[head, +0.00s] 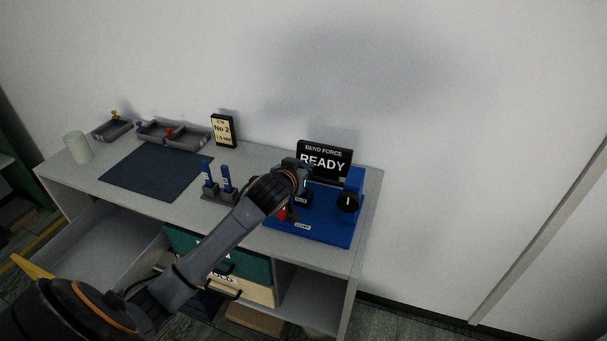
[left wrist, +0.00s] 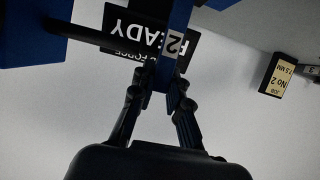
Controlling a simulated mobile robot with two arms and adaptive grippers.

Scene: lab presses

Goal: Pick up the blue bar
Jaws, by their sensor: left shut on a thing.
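The held blue bar (left wrist: 181,16) carries a white label with a "2" and runs between the fingers of my left gripper (left wrist: 158,92) in the left wrist view. The fingers are closed on its lower part in that picture. In the head view my left gripper (head: 301,180) is at the blue press (head: 322,230), in front of the READY display (head: 323,160). My arm and wrist hide the held bar there. Two more blue bars, a left one (head: 207,172) and a right one (head: 227,176), stand upright in a grey rack (head: 219,196). My right gripper is out of view.
A dark mat (head: 156,172) lies left of the rack. Grey trays (head: 184,141), a "No 2" job card (head: 223,130) and a white cup (head: 77,148) stand on the bench. A black knob (head: 347,202) sits at the press's right side.

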